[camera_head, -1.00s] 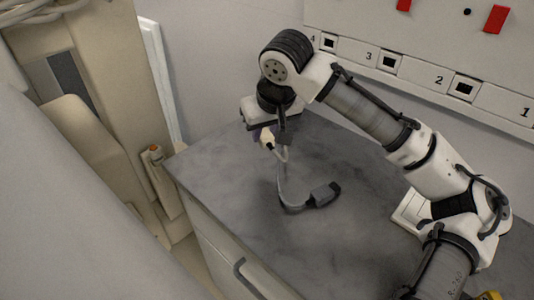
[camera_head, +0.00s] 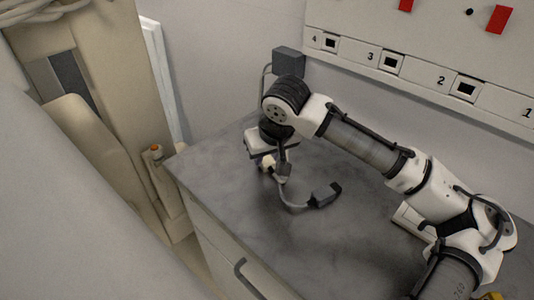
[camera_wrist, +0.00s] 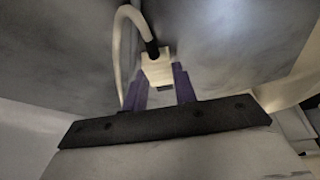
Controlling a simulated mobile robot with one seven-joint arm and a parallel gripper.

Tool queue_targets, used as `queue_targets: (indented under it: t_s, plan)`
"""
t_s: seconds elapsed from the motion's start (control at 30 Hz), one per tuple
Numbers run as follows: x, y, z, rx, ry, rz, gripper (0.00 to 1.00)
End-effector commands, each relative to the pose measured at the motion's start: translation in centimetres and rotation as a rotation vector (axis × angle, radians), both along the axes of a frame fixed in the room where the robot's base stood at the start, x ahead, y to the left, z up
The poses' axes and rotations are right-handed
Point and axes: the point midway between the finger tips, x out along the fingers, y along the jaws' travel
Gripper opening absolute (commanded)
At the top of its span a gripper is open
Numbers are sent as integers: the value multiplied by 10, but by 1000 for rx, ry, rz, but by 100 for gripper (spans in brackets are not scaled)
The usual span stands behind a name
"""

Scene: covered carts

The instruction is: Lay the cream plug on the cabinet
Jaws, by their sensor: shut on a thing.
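The cream plug (camera_wrist: 156,68) is held between the two purple fingers of my gripper (camera_wrist: 160,78) in the wrist view. A pale cable with a black collar runs from it. In the head view the plug (camera_head: 267,161) shows small under my wrist, low over the far left part of the grey cabinet top (camera_head: 215,185). I cannot tell whether it touches the surface. The cable leads to a dark grey connector (camera_head: 325,195) lying on the cabinet top.
A grey box (camera_head: 289,62) stands behind my wrist by the wall. A panel with numbered sockets (camera_head: 391,62) runs along the wall at the back right. A beige structure (camera_head: 95,130) stands to the left.

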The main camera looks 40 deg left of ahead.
Motion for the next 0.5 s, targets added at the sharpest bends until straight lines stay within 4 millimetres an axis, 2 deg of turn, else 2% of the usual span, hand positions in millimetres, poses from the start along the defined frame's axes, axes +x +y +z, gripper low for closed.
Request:
queue_targets:
  t_s: [0.03, 0.2, 0.5]
  plan:
    - [0, 0, -2, 0, 1, 0, 29]
    - [0, 0, -1, 0, 0, 0, 49]
    - [0, 0, 2, 0, -1, 0, 49]
